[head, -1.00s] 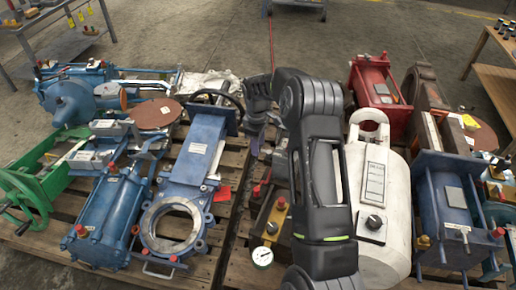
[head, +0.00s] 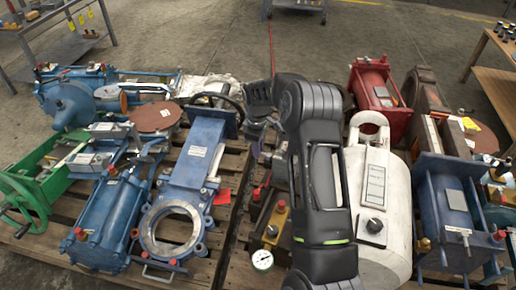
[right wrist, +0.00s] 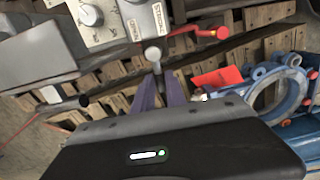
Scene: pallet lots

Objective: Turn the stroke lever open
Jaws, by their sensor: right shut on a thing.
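My right gripper (right wrist: 160,92) shows in the right wrist view with two purple fingers. They are shut on a grey lever with a rounded end (right wrist: 153,54), which stands out from a grey control box (right wrist: 110,18). A second lever with a red handle (right wrist: 207,32) lies to the right of the held one. In the head view the right gripper (head: 256,146) is small and partly hidden by my right arm, as is the lever. My left gripper is in neither view.
A blue gate valve (head: 193,165) with a round opening stands left of my right arm, with a red tag (head: 222,196) beside it. A white cylinder (head: 385,200) stands close on the right. A pressure gauge (head: 262,260) sits in front.

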